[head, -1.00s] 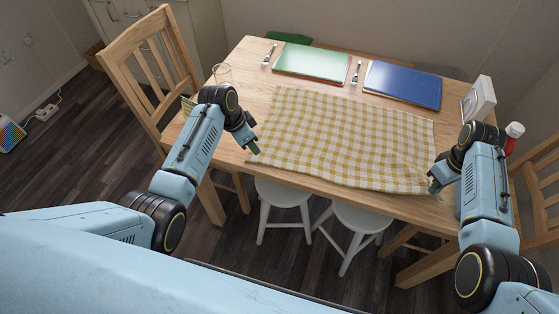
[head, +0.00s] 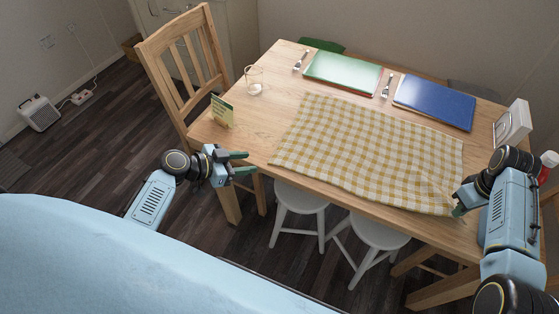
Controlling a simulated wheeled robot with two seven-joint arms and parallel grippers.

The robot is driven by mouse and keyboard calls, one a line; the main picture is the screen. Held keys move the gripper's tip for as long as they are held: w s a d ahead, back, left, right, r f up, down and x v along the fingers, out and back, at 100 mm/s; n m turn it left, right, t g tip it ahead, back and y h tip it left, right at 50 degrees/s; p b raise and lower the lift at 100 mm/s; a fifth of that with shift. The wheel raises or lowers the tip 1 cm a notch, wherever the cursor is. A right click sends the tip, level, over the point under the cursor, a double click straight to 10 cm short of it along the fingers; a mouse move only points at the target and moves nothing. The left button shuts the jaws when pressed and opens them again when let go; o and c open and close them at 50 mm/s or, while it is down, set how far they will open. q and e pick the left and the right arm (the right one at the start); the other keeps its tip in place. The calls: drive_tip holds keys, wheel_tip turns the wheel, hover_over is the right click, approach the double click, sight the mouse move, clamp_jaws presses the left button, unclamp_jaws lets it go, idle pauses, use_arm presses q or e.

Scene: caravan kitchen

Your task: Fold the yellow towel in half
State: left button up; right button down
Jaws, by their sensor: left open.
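The yellow-and-white checked towel (head: 370,148) lies spread over the front and middle of the wooden table, with slight creases near its front right corner. My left gripper (head: 251,163) is open and empty, near the table's front left edge, to the left of the towel and apart from it. My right gripper (head: 458,209) is at the towel's front right corner. Its fingertips are small and partly hidden, so I cannot tell whether they grip the cloth.
A glass (head: 254,80) and a small card stand (head: 222,111) are at the left. A white holder (head: 513,122) stands at the right. Stools (head: 297,205) are under the front edge.

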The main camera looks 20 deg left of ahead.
use_arm(q)
drive_tip(key=x, duration=0.9)
drive_tip(key=shift+w+d+f, duration=0.15)
drive_tip(key=shift+w+d, duration=0.05)
drive_tip(key=shift+d, duration=0.05)
drive_tip(key=shift+w+d+f, duration=0.1)
drive_tip(key=shift+f, duration=0.15)
clamp_jaws()
idle(0.4)
drive_tip(key=shift+r, duration=2.6)
